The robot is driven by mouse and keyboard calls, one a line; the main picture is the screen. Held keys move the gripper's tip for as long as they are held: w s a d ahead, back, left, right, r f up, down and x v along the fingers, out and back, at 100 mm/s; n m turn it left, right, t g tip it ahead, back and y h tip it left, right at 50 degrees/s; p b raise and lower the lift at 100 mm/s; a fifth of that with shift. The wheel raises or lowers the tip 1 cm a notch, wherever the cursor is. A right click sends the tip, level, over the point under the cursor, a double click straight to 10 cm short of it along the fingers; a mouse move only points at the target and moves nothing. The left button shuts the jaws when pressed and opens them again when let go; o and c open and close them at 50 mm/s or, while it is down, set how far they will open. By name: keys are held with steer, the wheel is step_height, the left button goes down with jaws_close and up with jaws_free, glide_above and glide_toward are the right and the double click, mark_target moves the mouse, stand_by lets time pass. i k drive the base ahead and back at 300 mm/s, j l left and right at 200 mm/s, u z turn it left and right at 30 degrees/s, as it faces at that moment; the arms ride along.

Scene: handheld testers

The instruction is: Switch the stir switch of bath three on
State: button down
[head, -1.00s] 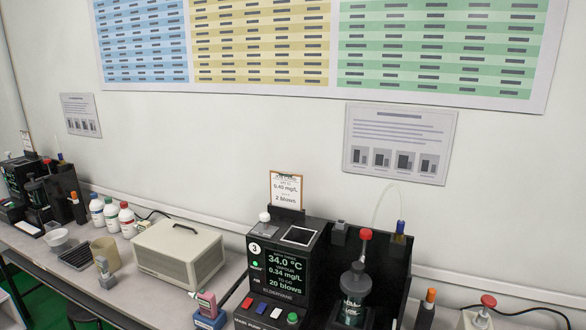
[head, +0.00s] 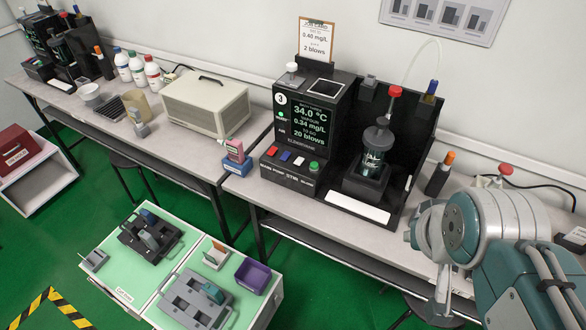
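Bath three (head: 311,122) is the black unit marked 3 on the bench, right of centre. Its screen reads 34.0 °C, 0.34 mg/L and 20 blows. Its sloped front panel carries a red switch (head: 272,151), a blue switch (head: 286,156), a white switch (head: 299,161) and a green knob (head: 314,166). The small labels below seem to include STIR under the white switch; whether it is on cannot be told. My gripper (head: 442,300) is at the lower right, below the wrist and well apart from the panel. Its fingers are too unclear to judge.
A stirring vessel (head: 373,150) stands beside the screen, with a white strip (head: 358,207) in front. A pink tester (head: 235,151) in a blue stand is left of the panel. A beige box (head: 206,108) stands further left. A low cart (head: 130,285) holds trays on the floor.

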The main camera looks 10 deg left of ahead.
mark_target(299, 160)
steer(key=u, duration=0.45)
steer(key=i+l+u, duration=0.3)
steer(key=k+j, duration=0.1)
